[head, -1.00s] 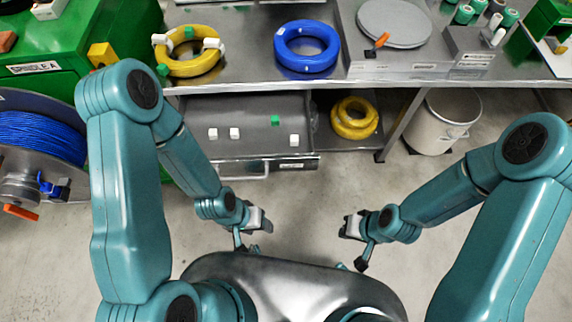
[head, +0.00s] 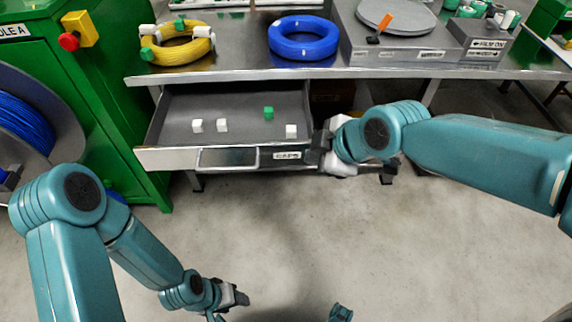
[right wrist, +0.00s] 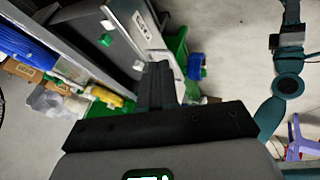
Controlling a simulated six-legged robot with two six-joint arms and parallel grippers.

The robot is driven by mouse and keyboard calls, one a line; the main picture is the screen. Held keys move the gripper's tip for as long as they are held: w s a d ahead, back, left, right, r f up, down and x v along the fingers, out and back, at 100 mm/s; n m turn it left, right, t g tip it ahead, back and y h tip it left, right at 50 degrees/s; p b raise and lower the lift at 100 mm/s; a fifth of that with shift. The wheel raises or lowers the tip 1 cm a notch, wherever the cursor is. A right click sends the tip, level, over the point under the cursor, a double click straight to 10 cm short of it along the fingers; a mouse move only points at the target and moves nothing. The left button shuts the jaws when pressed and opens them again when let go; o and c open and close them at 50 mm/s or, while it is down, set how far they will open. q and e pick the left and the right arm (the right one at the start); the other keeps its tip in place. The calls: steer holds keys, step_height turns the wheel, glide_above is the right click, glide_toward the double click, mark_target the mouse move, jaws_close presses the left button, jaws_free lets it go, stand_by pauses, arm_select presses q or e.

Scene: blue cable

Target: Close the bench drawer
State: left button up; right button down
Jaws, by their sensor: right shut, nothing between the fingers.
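The bench drawer (head: 180,108) is pulled out below the bench top. Its grey front carries a wide handle (head: 228,158) and a CAPS label. White caps (head: 222,125) and a green cap (head: 268,112) lie inside. My right gripper (head: 318,148) is shut and empty beside the drawer's right front corner; I cannot tell whether it touches. In the right wrist view the shut fingers (right wrist: 160,84) are near the labelled drawer front (right wrist: 138,24). My left gripper (head: 238,298) is low over the floor, away from the drawer, its jaws unclear.
The bench top (head: 240,68) holds a yellow cable coil (head: 178,52), a blue cable coil (head: 303,40) and a grey turntable unit (head: 395,48). A green cabinet (head: 125,110) stands close left of the drawer. The floor in front is clear.

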steer(key=b, duration=0.4)
glide_toward(286, 150)
steer(key=x, duration=0.5)
steer(key=shift+s, duration=0.1)
